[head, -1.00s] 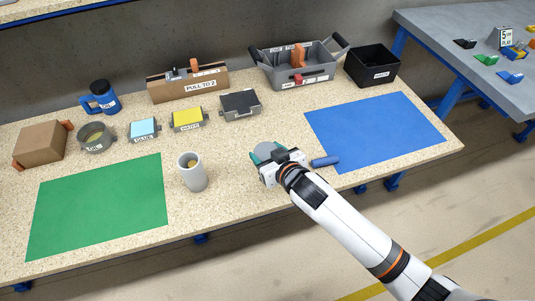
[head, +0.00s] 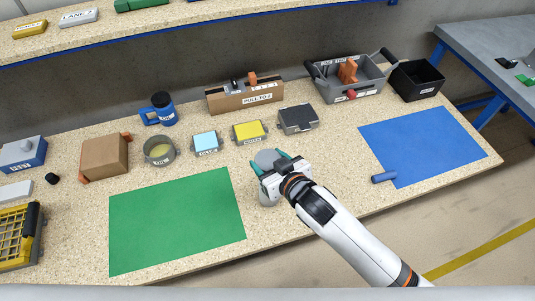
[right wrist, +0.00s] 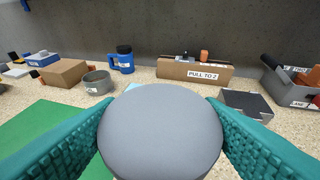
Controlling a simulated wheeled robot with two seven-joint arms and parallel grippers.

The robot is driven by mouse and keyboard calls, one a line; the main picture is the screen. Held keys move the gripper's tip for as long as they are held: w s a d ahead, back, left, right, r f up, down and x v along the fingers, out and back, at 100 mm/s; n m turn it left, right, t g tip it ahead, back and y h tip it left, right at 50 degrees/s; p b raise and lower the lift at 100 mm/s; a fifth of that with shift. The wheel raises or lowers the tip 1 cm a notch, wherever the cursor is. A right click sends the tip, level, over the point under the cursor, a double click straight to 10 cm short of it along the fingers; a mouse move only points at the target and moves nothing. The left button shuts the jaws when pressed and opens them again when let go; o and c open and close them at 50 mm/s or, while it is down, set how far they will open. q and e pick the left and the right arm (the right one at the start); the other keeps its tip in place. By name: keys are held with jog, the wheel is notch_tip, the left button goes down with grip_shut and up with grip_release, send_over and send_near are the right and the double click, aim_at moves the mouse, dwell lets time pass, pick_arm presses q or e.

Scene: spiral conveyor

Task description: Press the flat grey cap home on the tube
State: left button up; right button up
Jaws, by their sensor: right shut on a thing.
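The flat grey cap (head: 266,158) is a round disc between the teal fingers of my right gripper (head: 270,162). In the right wrist view the cap (right wrist: 160,132) fills the lower middle, with one finger against each side. The pale grey tube (head: 268,201) stands upright on the bench. Only a lower part of it shows below my gripper, and its top is hidden. The cap appears over the tube, but I cannot tell whether they touch. My left gripper is not in view.
A green mat (head: 178,222) lies left of the tube, and a blue mat (head: 425,145) with a blue cylinder (head: 384,177) lies to the right. Behind stand a yellow-topped box (head: 249,131), a dark-topped box (head: 298,118) and a cardboard box (head: 245,98).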

jog(key=shift+d, duration=0.35)
jog(key=shift+a+r+p, duration=0.15)
jog(key=shift+p, duration=0.2)
jog(key=shift+f+b, duration=0.6)
jog(key=shift+f, duration=0.2)
pick_arm(q)
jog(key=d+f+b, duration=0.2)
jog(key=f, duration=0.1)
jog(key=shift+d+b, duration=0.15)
jog(key=shift+b, duration=0.2)
pick_arm(e)
notch_tip(320, 180, down, 4)
jog(key=shift+f, duration=0.25)
jog(key=shift+f, duration=1.15)
